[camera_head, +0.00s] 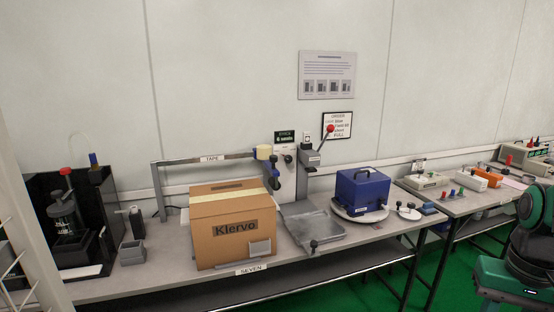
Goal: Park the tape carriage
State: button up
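A grey rail labelled TAPE (212,158) runs above a cardboard box (215,235) marked Klervo. The tape carriage (264,153), with a pale yellow roll and a small dark blue part below it, sits at the rail's right end, near the upright post. A pale strip of tape lies along the top of the closed box. Whether the carriage touches an end stop is too small to tell. My gripper is not in view; only a dark and green part that looks like my arm shows at the right edge.
The box stands on a long grey bench (160,285). A red-knobbed lever (330,128) rises right of the post above a grey metal tray (312,228). A blue case (362,190) sits on a round plate. A black fixture (70,215) stands left; several testers fill the right bench.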

aim_at(263, 152)
jog(key=z, duration=0.1)
jog(key=i, duration=1)
